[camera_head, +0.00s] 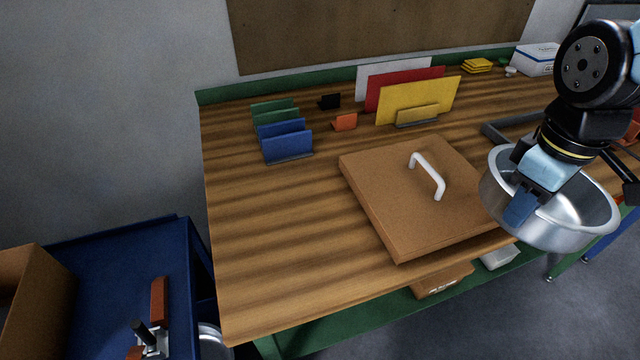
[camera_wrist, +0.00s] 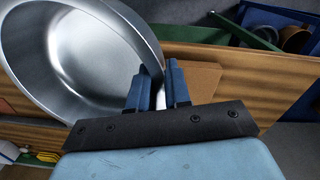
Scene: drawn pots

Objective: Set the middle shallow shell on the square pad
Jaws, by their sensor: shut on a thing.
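A shiny silver shallow round shell (camera_head: 575,207) hangs in the air at the right of the head view, near the table's front edge. My gripper (camera_head: 520,206) is shut on its near left rim, one finger inside the wall. In the wrist view the shell (camera_wrist: 85,60) fills the upper left, and its rim runs between the fingers of my gripper (camera_wrist: 159,85). A brown square slab with a white handle (camera_head: 385,195), the only square flat thing I see, lies on the table left of the shell. I cannot tell whether it is the square pad. No other shell is clearly visible.
Blue and green upright holders (camera_head: 287,147) stand at the table's back left. White, red and yellow sheets (camera_head: 420,98) stand behind the slab, with a small orange block (camera_head: 345,121) nearby. The wooden table (camera_head: 265,230) is bare at the front left.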

